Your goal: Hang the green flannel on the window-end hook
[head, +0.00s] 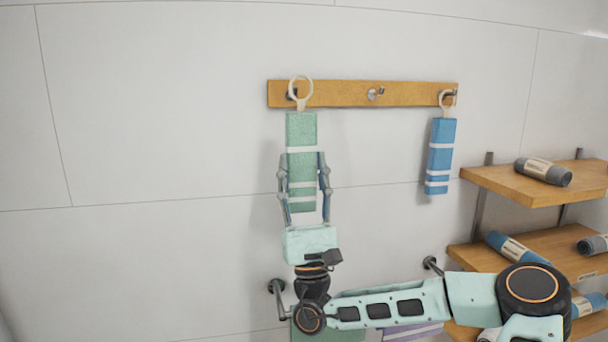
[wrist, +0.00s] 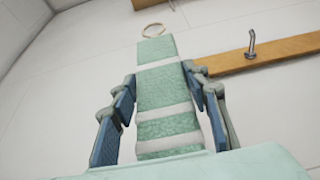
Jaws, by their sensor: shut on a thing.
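The green flannel (head: 301,131) with white bands hangs upright below a pale ring (head: 301,88). It also shows in the wrist view (wrist: 160,90), with its ring above. My gripper (head: 304,158) has its fingers on both sides of the flannel and is shut on it. In the head view the ring overlaps the left hook (head: 291,94) of the wooden rail (head: 335,94); I cannot tell whether it is around the hook or in front of it. The middle hook (head: 375,93) is bare. No window is in view, so I cannot tell which end is the window end.
A blue flannel (head: 440,150) hangs at the rail's right hook. Wooden shelves (head: 520,187) with rolled cloths (head: 543,171) stand at the right. Lower wall pegs (head: 276,287) and cloths are partly behind my arm. The wall left of the rail is clear.

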